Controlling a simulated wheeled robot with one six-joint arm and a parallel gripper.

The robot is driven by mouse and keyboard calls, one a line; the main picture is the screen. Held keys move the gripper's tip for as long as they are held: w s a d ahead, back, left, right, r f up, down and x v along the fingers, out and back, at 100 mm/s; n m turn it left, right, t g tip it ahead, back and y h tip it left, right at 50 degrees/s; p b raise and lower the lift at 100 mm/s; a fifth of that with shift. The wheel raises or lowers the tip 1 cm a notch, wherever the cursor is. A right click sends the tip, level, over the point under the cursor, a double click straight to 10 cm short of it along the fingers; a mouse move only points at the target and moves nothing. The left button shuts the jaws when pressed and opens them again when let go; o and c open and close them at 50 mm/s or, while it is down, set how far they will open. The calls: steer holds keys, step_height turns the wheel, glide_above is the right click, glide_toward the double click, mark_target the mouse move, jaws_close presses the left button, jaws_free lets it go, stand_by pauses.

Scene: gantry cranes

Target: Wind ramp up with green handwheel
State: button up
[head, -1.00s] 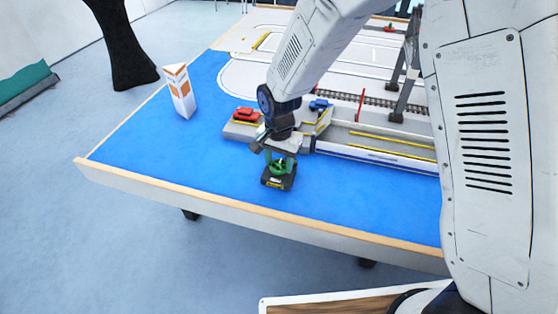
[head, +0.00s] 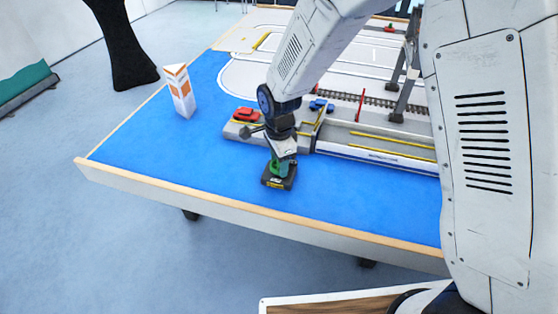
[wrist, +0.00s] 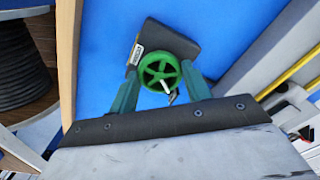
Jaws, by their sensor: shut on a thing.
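In the head view the base (head: 279,178) stands near the front edge, and the wheel is mostly hidden by my wrist. My gripper (wrist: 160,76) comes from above, its two green fingers shut on the handwheel, one on each side. In the head view my gripper (head: 279,167) is directly over the base. A grey ramp section (head: 312,128) lies behind the wheel, partly hidden by my arm.
A red car (head: 246,114) and a blue car (head: 321,106) are on the grey structure behind. A white and orange folded sign (head: 179,91) stands at the left. Crane legs (head: 405,80) and rails are at the back right. The blue surface left of the wheel is clear.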

steer(key=shift+w, duration=0.1)
stand_by(0.3)
steer(key=o, duration=1)
steer(key=shift+r, duration=3.95)
